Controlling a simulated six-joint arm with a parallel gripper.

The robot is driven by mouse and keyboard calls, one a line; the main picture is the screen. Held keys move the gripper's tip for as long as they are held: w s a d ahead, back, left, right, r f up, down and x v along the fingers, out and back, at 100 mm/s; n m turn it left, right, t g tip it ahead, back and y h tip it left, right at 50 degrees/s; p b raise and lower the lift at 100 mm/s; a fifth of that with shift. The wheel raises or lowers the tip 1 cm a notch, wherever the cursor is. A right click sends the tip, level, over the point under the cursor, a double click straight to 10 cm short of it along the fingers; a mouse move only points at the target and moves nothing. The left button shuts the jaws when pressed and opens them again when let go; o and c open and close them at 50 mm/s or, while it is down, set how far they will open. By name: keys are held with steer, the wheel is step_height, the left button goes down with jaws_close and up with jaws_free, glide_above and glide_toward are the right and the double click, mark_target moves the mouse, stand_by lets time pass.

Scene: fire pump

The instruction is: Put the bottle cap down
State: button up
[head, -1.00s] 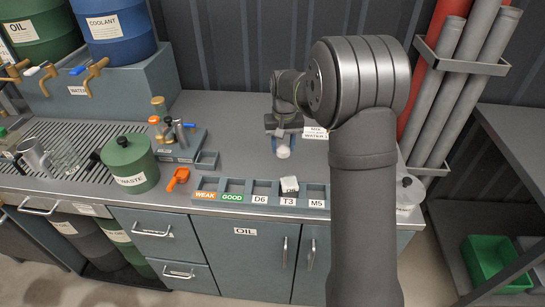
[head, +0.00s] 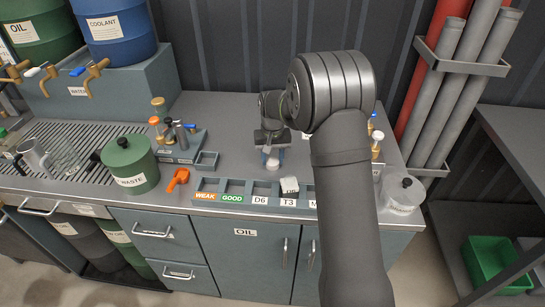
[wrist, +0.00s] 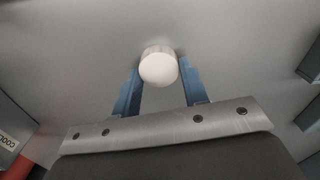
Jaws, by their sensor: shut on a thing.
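The bottle cap (wrist: 158,67) is a small white round piece held between the blue fingertips of my gripper (wrist: 159,80) in the wrist view. In the head view the cap (head: 272,164) shows white just below my gripper (head: 271,152), over the grey countertop (head: 235,125). My gripper is shut on the cap and points down. Whether the cap touches the counter cannot be told.
An orange scoop (head: 178,178) and a green waste pot (head: 129,160) stand left. Counter around my gripper is clear.

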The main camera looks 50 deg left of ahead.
mark_target(272, 160)
steer(key=o, duration=0.9)
step_height(272, 160, up, 12)
steer(key=shift+r, duration=0.15)
step_height(272, 160, down, 12)
steer(key=shift+f, duration=0.1)
steer(key=shift+r, duration=1.8)
